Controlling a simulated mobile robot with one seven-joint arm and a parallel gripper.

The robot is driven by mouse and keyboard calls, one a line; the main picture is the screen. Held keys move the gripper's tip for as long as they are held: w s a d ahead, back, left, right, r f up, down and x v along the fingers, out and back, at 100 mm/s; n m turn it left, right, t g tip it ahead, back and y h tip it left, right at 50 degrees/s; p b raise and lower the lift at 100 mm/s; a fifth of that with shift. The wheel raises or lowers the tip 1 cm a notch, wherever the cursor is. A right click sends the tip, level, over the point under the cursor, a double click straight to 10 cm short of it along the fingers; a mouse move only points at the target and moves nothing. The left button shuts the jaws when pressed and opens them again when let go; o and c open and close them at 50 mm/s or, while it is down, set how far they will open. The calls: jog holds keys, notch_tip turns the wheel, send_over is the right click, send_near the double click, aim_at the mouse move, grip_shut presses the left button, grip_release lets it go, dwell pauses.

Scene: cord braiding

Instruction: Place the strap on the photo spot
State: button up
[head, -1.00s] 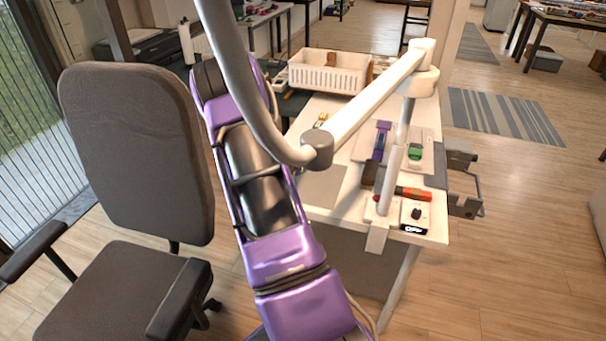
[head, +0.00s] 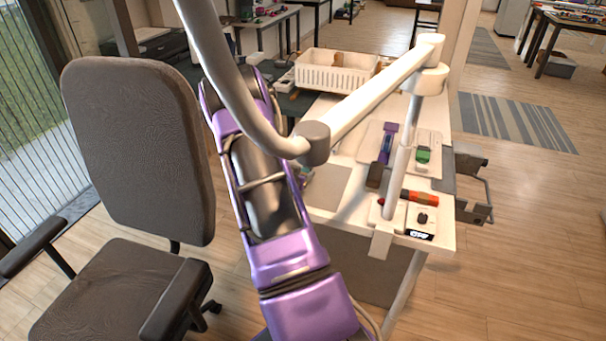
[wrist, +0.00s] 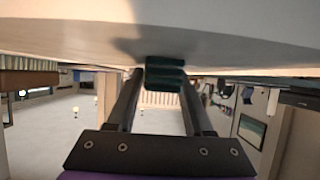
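In the wrist view my gripper (wrist: 163,80) has its two dark fingers on either side of a dark green, banded piece (wrist: 165,72), which fills the gap at the tips. It may be the strap, but its full shape does not show. A pale surface (wrist: 60,35) lies close by along the top of that view, with a shadow on it. In the head view my purple arm hides most of the gripper. Small coloured bits (head: 305,174) show beside the arm, over the white table. A plain grey mat (head: 328,190) lies there; I cannot tell whether it is the photo spot.
The white table (head: 340,223) carries a white lamp arm (head: 385,88), a purple item (head: 387,145), a green item (head: 422,154), and a red-orange tool (head: 418,197). A white basket (head: 335,78) stands behind. An office chair (head: 135,150) stands at left.

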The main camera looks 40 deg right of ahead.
jog(key=shift+o, duration=0.9)
jog(key=shift+r, duration=0.15)
jog(key=shift+a+r, duration=0.15)
jog(key=shift+a, duration=0.05)
jog(key=p+v, duration=0.1)
jog(key=v, duration=1)
jog(key=shift+s+a+r, duration=0.1)
jog(key=shift+s+a, duration=0.1)
jog(key=shift+s, duration=0.05)
